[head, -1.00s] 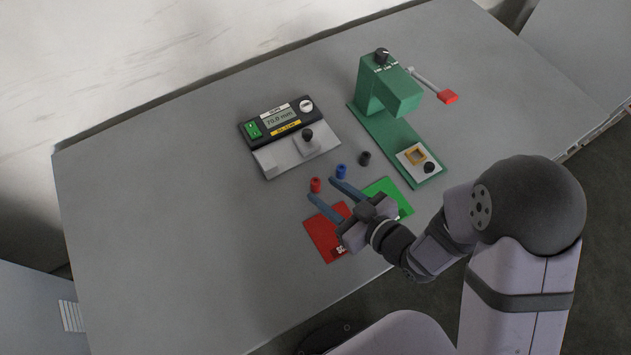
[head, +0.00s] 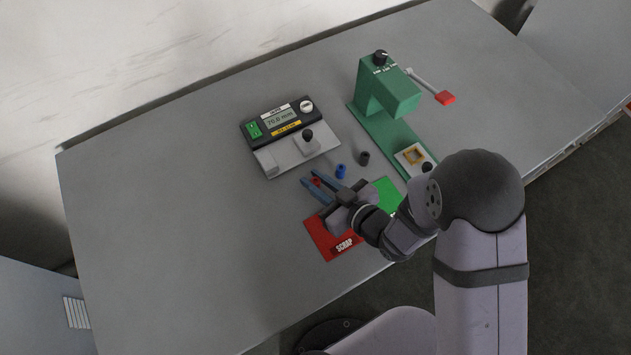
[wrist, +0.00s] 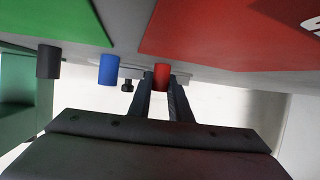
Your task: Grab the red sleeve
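The red sleeve (head: 316,181) is a small cylinder left of the blue sleeve (head: 340,171), and it also shows in the wrist view (wrist: 161,76). My gripper (head: 309,177) has its two dark blue-grey fingers on either side of the red sleeve. The fingers are close together with little or no gap left at the sleeve, so they look shut on it. In the wrist view the sleeve lies between the finger ends. Part of it is hidden by the fingers in the head view. I cannot tell whether it touches the table.
A dark sleeve (head: 364,158) stands right of the blue one. A grey gauge with a display (head: 283,123) is behind. A green press (head: 390,100) with a red-ended lever stands back right. A red SCRAP mat (head: 322,238) and green mat (head: 388,194) lie near my arm. The table's left is clear.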

